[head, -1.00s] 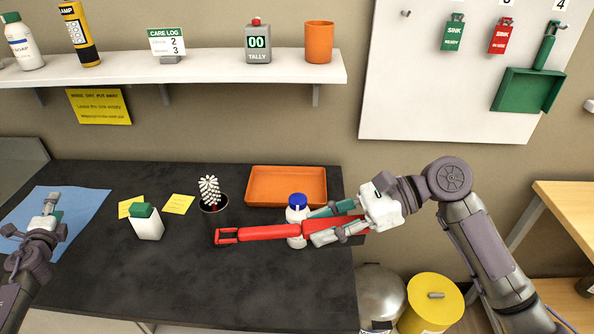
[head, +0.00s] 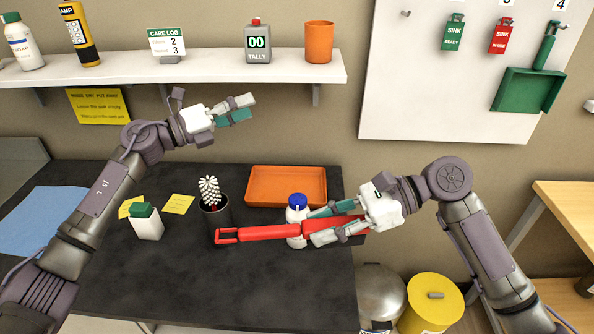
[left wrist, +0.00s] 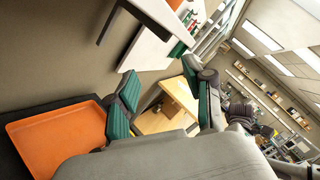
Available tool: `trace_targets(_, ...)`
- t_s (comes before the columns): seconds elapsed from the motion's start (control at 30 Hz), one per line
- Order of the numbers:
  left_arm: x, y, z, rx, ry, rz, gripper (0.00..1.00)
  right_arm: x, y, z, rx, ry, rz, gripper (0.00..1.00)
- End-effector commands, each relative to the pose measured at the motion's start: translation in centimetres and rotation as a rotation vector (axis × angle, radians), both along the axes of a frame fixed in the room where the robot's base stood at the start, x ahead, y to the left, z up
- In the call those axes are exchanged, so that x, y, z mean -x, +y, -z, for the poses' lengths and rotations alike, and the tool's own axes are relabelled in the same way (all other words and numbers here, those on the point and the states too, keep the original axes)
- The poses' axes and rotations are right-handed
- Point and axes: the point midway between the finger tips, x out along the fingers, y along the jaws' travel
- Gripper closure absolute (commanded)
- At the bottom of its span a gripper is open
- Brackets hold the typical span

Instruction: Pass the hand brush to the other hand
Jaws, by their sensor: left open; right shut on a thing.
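The hand brush (head: 270,231) is red, with a long handle ending in a loop at its left end. My right gripper (head: 328,223) is shut on the brush near its right end and holds it level above the dark counter. Part of the brush's right end is hidden by the gripper. My left gripper (head: 243,109) is open and empty, raised in front of the wall, up and to the left of the brush. In the left wrist view its fingers (left wrist: 165,110) stand apart with nothing between them; the brush does not show there.
A white bottle with a blue cap (head: 298,203) stands behind the brush. An orange tray (head: 262,172), a dark holder with a white-bristled brush (head: 214,220) and a green-capped bottle (head: 147,225) stand on the counter (head: 220,285). The shelf (head: 200,70) is above. The counter's front is clear.

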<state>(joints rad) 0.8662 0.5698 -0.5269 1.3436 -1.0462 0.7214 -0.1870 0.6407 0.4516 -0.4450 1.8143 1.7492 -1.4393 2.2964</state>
Motion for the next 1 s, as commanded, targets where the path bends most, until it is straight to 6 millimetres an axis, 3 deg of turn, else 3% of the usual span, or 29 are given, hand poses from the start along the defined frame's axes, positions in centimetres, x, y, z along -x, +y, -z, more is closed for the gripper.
trace_targets(0.03,1.2,-2.7,-1.5,-0.044,-0.030,0.078,0.48,0.0,0.0,0.0,-0.001,0.000,0.000,1.00)
trace_targets(0.2,6.7,-10.8,-4.1,-0.254,-0.117,0.363,0.48,0.0,0.0,0.0,-0.001,0.000,0.000,1.00)
trace_targets(0.3,11.0,-14.9,-4.8,-0.436,-0.173,0.544,0.48,0.0,0.0,0.0,-0.001,0.000,0.000,1.00)
trace_targets(0.4,15.7,-17.6,-4.4,-0.678,-0.225,0.724,0.48,0.0,0.0,0.0,-0.001,0.000,0.000,1.00)
trace_targets(0.5,19.3,-18.3,-3.4,-0.942,-0.256,0.865,0.48,0.0,0.0,0.0,-0.001,0.000,0.000,1.00)
trace_targets(0.63,22.2,-17.0,-2.4,-1.278,-0.267,0.978,0.48,0.0,0.0,0.0,-0.001,0.000,0.000,1.00)
trace_targets(0.8,23.6,-14.3,-2.1,-1.600,-0.240,1.028,0.48,0.0,0.0,0.0,-0.001,0.000,0.000,1.00)
trace_targets(1.0,24.0,-12.8,-2.0,-1.746,-0.214,1.035,0.48,0.0,0.0,0.0,-0.001,0.000,0.000,1.00)
